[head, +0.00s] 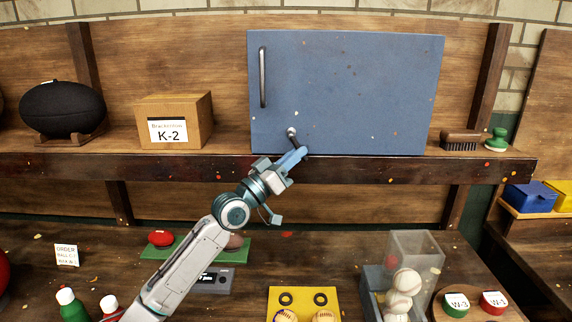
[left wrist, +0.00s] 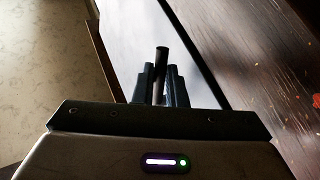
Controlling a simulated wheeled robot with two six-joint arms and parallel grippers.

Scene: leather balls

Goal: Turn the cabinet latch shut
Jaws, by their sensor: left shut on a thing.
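The blue cabinet (head: 350,90) stands on the shelf with its door closed flush, as far as I can see. A dark vertical handle (head: 263,77) is on the left of its door. The latch (head: 292,134) is at the door's lower left, with a pale round pivot and a dark lever slanting down to the right. My left gripper (head: 298,156) is shut on the lever's lower end. In the left wrist view the dark latch lever (left wrist: 161,60) sticks up between the two fingers (left wrist: 160,85). My right gripper is not in view.
A cardboard box (head: 175,121) marked K-2 and a black ball (head: 62,108) on a stand are left of the cabinet. A brush (head: 461,140) is to its right. The shelf edge (head: 400,170) runs just below the gripper. A clear bin (head: 415,250) of balls stands below.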

